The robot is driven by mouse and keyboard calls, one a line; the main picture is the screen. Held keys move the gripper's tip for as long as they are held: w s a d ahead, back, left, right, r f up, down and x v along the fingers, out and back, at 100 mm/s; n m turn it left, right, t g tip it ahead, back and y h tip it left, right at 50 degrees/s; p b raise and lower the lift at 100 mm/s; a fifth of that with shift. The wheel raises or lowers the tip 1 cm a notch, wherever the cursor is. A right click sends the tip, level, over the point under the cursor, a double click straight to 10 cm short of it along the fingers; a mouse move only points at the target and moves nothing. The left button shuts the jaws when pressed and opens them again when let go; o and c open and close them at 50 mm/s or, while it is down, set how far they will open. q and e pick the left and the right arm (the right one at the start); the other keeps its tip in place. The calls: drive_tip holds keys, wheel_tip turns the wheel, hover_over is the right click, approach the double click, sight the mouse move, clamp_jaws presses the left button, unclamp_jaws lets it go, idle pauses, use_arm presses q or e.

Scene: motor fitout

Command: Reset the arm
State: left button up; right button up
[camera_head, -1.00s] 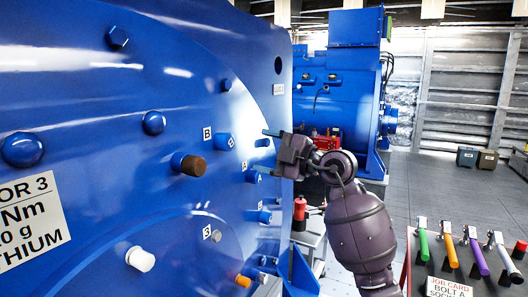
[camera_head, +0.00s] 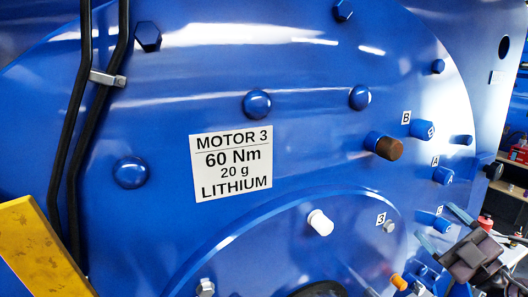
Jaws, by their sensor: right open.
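My right gripper (camera_head: 443,229) shows at the lower right, its dark body (camera_head: 472,257) cut by little of the frame. Its two blue-grey fingers are apart, with nothing seen between them held. They point up and left toward the blue motor face (camera_head: 300,120), just below a labelled blue fitting (camera_head: 428,219); I cannot tell whether they touch it. Most of my right arm is hidden or out of frame. My left gripper is not in view.
The motor carries a plate (camera_head: 232,162) reading MOTOR 3, 60 Nm, 20 g, LITHIUM. A brown-capped stub (camera_head: 388,147), a white plug (camera_head: 320,222) and an orange plug (camera_head: 399,282) stick out. Black pipes (camera_head: 85,130) and a yellow beam (camera_head: 35,250) are at left.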

drive_tip(key=s+f+m+t+h, duration=0.1)
drive_tip(key=s+f+m+h, duration=0.1)
drive_tip(key=f+m+h, duration=0.45)
drive_tip(key=s+f+m+h, duration=0.3)
drive_tip(key=f+m, duration=0.1)
drive_tip(key=f, duration=0.5)
drive_tip(key=s+a+f+m+g+h, duration=0.1)
drive_tip(key=s+a+f+m+g, duration=0.1)
drive_tip(key=s+f, duration=0.5)
drive_tip(key=s+a+f+m+g+h, duration=0.1)
drive_tip(key=s+a+f+g, duration=0.4)
drive_tip(key=f, duration=1)
drive_tip(key=shift+s+f+m+g+b, duration=0.3)
drive_tip(key=shift+s+f+m+g, duration=0.1)
drive_tip(key=shift+s+m+g, duration=0.6)
drive_tip(key=shift+s, duration=0.15)
